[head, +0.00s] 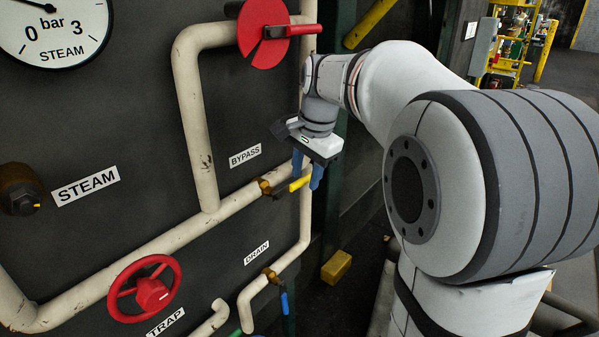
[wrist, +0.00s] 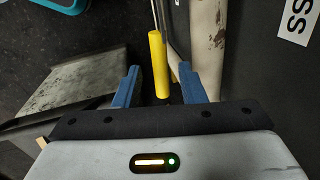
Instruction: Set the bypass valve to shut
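The bypass valve (head: 265,187) is a small brass body on the cream pipe under the BYPASS label (head: 245,155). Its yellow lever (head: 299,184) points right, roughly along the pipe. In the wrist view the yellow lever (wrist: 158,65) lies between the two blue fingers of my gripper (wrist: 160,86), with a gap on each side. In the head view my gripper (head: 307,172) points down at the lever's outer end. The gripper is open and holds nothing. Whether a finger touches the lever is not clear, but none appears to.
A red handle on a red disc (head: 264,32) is above. A drain valve with a blue lever (head: 284,302) is below. A red TRAP handwheel (head: 146,292) and a STEAM gauge (head: 55,25) are at left. The cream pipe (wrist: 207,45) runs close beside the right finger.

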